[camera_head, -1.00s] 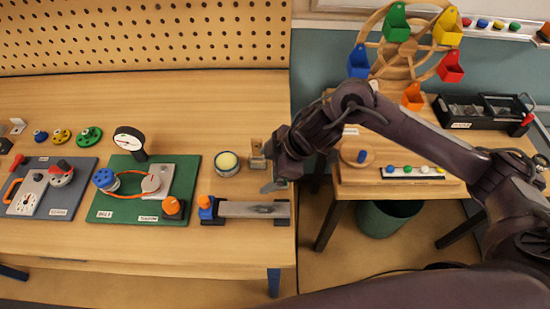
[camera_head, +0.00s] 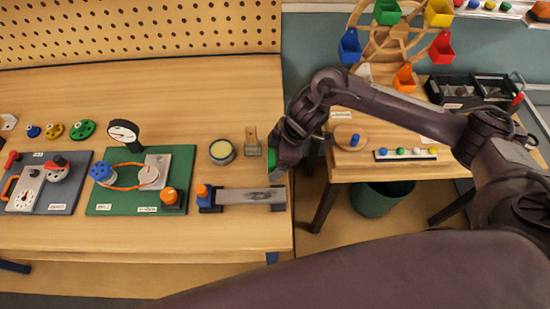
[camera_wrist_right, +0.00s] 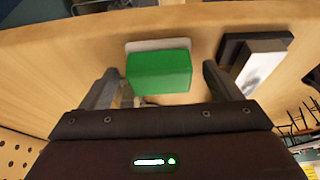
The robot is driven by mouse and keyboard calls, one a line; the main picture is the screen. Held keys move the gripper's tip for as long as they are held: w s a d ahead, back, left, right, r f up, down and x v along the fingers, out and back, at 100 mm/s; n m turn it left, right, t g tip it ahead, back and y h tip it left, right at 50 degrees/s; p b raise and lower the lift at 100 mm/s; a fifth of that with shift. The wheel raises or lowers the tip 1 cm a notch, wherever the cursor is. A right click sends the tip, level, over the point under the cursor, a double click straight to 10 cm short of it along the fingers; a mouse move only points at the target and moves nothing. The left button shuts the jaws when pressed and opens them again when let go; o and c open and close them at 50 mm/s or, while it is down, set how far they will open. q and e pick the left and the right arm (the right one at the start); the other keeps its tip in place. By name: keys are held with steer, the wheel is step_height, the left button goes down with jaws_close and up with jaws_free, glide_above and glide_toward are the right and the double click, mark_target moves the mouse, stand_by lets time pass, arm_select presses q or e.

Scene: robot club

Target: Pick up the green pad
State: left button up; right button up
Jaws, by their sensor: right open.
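The green pad (camera_wrist_right: 160,72) is a small green block with a pale base along its far edge. In the right wrist view it sits between the two open fingers of my right gripper (camera_wrist_right: 160,88), with gaps on both sides. In the head view only a green sliver of the pad (camera_head: 272,166) shows beside my right gripper (camera_head: 278,170), near the right edge of the wooden table. The gripper hides the rest. My left gripper is not in view.
A metal bar on dark supports (camera_head: 250,196) lies just in front of my right gripper. A round tin (camera_head: 222,152) and a small brass piece (camera_head: 252,142) stand to its left. A green board (camera_head: 110,197) holds pulleys. A side table with a Ferris wheel (camera_head: 397,45) stands to the right.

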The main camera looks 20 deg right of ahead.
steer(key=shift+c, duration=0.4)
steer(key=c, duration=1)
steer(key=shift+r, duration=0.15)
step_height(320, 180, up, 10)
steer(key=shift+w+f+b, duration=0.1)
steer(key=shift+f+b, duration=0.1)
steer(key=shift+b, duration=0.25)
step_height(320, 180, up, 10)
steer(key=p, duration=0.1)
steer(key=shift+p, duration=0.4)
